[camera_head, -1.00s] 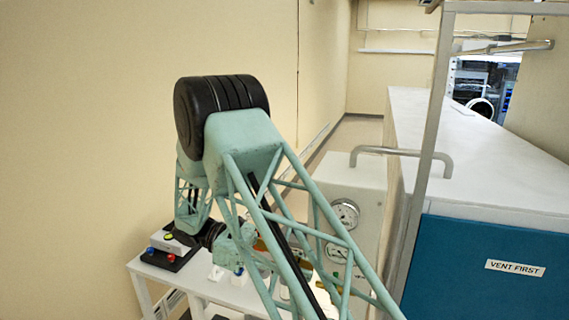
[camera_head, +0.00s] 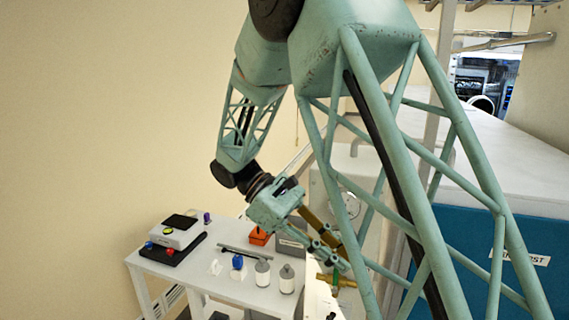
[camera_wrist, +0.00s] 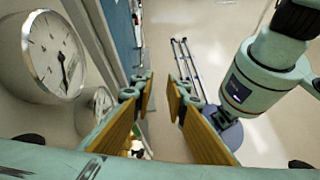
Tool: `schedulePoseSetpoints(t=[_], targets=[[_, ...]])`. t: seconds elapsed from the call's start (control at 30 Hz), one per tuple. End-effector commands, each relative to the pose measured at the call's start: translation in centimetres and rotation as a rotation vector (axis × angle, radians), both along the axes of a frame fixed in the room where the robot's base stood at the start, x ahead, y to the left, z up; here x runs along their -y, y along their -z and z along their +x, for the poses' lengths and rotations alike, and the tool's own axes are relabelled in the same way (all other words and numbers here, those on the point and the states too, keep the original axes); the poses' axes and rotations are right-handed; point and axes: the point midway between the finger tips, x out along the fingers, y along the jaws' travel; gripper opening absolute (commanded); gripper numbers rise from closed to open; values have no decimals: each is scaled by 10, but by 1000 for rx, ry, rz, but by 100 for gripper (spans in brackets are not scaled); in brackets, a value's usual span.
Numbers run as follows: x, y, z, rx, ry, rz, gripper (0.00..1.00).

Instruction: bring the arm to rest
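My gripper (camera_head: 338,252) shows in the head view beyond my lattice arm link, in front of the glovebox's end and to the right of the white table. Its two fingers with brown pads are spread apart. In the wrist view my gripper (camera_wrist: 161,98) is open, with only floor between its pads and nothing held. My arm is bent, with its elbow high at the top of the head view and the forearm hanging down. Part of the glovebox end is hidden behind my arm.
The white table (camera_head: 240,290) holds a balance-like device (camera_head: 172,236), an orange block (camera_head: 259,236) and grey-capped jars (camera_head: 287,279). The glovebox (camera_head: 505,155) with its blue panel stands right. A round gauge (camera_wrist: 45,55) is close at the left in the wrist view.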

Motion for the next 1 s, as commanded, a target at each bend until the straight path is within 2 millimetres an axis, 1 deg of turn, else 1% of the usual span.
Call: schedulePoseSetpoints(t=[0.03,0.5,1.0], targets=[[5,-2,-5,13,11,15,14],[33,-19,-45,137,114,143,14],[57,-31,-91,280,226,273,14]])
